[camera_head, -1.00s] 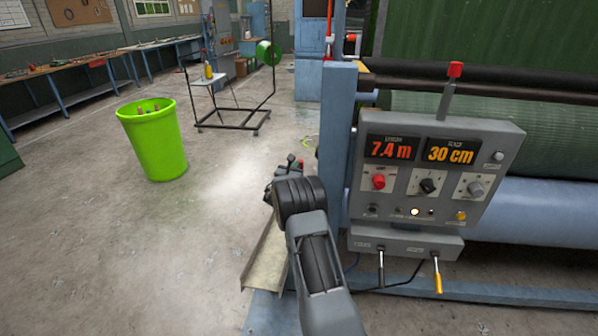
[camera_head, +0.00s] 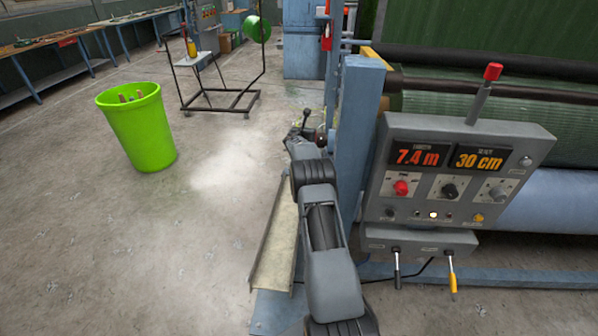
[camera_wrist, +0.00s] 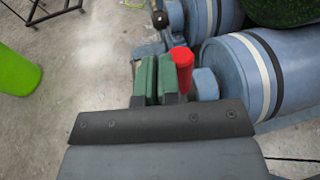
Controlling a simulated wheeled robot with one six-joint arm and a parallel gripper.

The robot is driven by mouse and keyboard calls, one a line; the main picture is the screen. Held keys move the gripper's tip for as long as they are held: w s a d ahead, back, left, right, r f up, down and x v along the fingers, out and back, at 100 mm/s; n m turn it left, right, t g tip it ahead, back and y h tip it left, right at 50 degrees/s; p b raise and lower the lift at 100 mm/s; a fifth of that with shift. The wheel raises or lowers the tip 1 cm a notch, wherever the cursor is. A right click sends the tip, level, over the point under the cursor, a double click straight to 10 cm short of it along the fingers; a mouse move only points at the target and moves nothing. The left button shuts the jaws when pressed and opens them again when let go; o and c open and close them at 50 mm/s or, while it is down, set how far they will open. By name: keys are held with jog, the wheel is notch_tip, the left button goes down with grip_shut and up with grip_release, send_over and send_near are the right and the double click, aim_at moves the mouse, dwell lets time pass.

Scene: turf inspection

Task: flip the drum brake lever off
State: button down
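In the wrist view, my gripper (camera_wrist: 156,80) shows two green-padded fingers close together with nothing visible between them. A red lever handle (camera_wrist: 182,58) stands just right of the fingertips, beside them rather than between them; whether they touch is unclear. A lever with a black ball knob (camera_wrist: 160,19) is farther off, near the blue roller ends. The head view shows the black knob (camera_head: 306,113) beyond my gripper (camera_head: 300,136), whose fingers are small and partly hidden by my arm. No readable label shows which lever is the drum brake.
A grey control panel (camera_head: 460,150) right of my arm carries a red-topped lever (camera_head: 492,73), with black-handled (camera_head: 397,272) and yellow-handled (camera_head: 452,275) levers below. A blue post (camera_head: 358,130) stands close beside my arm. A green bin (camera_head: 138,130) stands on open floor at left.

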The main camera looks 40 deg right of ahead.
jog(key=shift+s+d+r+h, duration=0.15)
jog(key=shift+d+r, duration=0.2)
jog(key=shift+r, duration=0.1)
jog(key=shift+s+d+r+h, duration=0.15)
jog(key=shift+d+r, duration=0.15)
jog(key=shift+r, duration=0.15)
jog(key=w+b+v, duration=0.1)
jog(key=b+v, duration=0.6)
jog(key=v, duration=0.7)
jog(key=shift+a+b, duration=0.3)
jog(key=shift+a, duration=0.15)
jog(key=shift+s+f, duration=0.1)
jog(key=shift+f, duration=0.1)
